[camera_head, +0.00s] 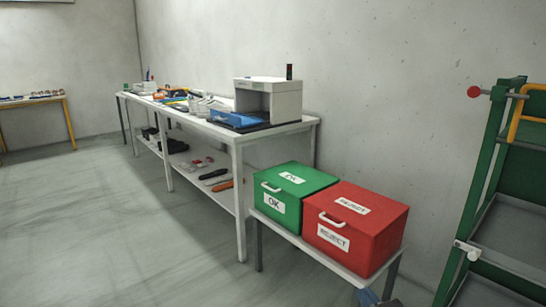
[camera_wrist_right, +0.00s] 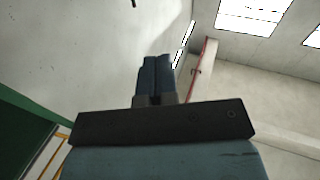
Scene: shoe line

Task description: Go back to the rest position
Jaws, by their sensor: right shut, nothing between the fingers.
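My right gripper (camera_wrist_right: 156,62) shows in the right wrist view with its two dark blue fingers together. It is shut and holds nothing. It points up toward the wall and ceiling. In the head view only a small blue-grey part of it (camera_head: 368,298) shows at the bottom edge, in front of the low stand with the boxes. My left gripper is not in view.
A green OK box (camera_head: 275,204) and a red REJECT box (camera_head: 375,240) sit closed on a low stand (camera_head: 300,243). A long white table (camera_head: 222,131) bears a grey scanner-like box (camera_head: 283,88). A green rack (camera_head: 475,200) stands at right. The floor at left is clear.

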